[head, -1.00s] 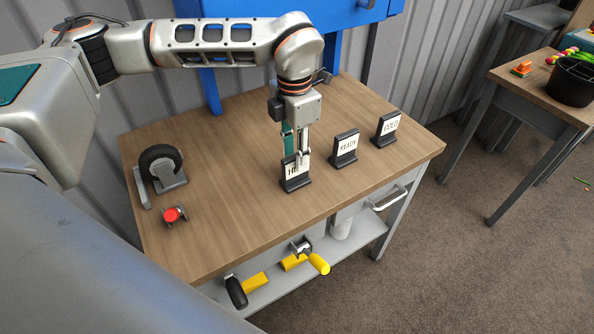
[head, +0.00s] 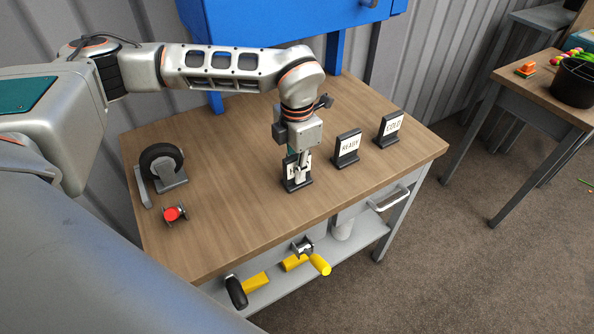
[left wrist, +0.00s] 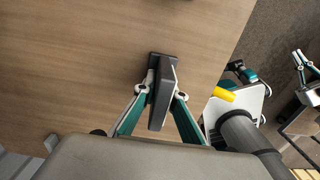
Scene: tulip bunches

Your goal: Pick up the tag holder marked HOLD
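The tag holder marked HOLD (head: 290,183) is a dark stand with a white card. It stands on the wooden table nearest the front of the row of holders, its lettering mostly covered by a finger. My left gripper (head: 300,168) points down over it, one finger in front of the card and one behind. In the left wrist view the left gripper's fingers (left wrist: 165,88) close in on both faces of the dark holder (left wrist: 163,100) and appear to touch it. My right gripper is not in the head view; teal and white parts at the wrist view's right edge are unclear.
A READY holder (head: 348,148) and a third holder (head: 390,129) with unclear lettering stand to the right. A caster wheel (head: 162,162) and a red-topped part (head: 173,214) are at the left. The table's front middle is clear. A blue cabinet (head: 270,25) rises behind.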

